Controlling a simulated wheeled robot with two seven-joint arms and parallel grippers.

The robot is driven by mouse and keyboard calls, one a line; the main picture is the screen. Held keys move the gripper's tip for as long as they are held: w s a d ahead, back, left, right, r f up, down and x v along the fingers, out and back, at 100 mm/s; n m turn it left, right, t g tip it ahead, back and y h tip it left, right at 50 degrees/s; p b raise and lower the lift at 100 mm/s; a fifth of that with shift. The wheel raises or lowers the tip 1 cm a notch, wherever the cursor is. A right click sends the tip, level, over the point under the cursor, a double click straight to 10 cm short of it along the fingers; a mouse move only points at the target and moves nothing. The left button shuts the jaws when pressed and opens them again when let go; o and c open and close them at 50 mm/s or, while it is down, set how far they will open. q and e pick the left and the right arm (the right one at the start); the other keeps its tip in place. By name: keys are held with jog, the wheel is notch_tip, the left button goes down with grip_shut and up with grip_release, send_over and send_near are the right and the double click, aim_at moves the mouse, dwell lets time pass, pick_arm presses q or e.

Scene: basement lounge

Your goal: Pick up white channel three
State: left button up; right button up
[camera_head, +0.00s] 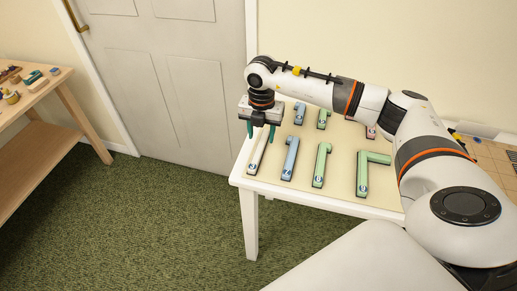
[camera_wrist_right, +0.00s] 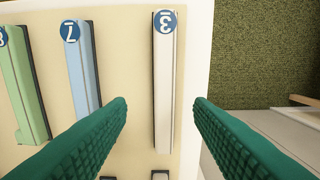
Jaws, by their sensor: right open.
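The white channel (camera_head: 257,154), a long straight bar with a dark edge, lies on the table at its left end. In the right wrist view the white channel (camera_wrist_right: 165,100) bears a blue round label with a 3, seen upside down. My right gripper (camera_head: 261,132) is open above the channel, its green fingers pointing down. In the wrist view the gripper (camera_wrist_right: 160,102) has one finger on each side of the channel, with nothing held. I cannot tell its exact height above the bar. My left gripper is not in view.
A blue channel (camera_head: 290,158) labelled 7 lies right of the white one, then green channels (camera_head: 320,166) (camera_head: 364,174). More pieces lie in a back row. The white table's (camera_head: 300,195) left edge is close to the white channel. A wooden workbench (camera_head: 45,150) stands at far left.

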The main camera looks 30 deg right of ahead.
aim_at(259, 148)
jog(key=f, duration=0.5)
jog(key=shift+w+a+f+p, duration=0.15)
jog(key=shift+a+p, duration=0.1)
jog(key=shift+p, duration=0.05)
grip_shut()
notch_tip(259, 148, up, 10)
dwell(0.4)
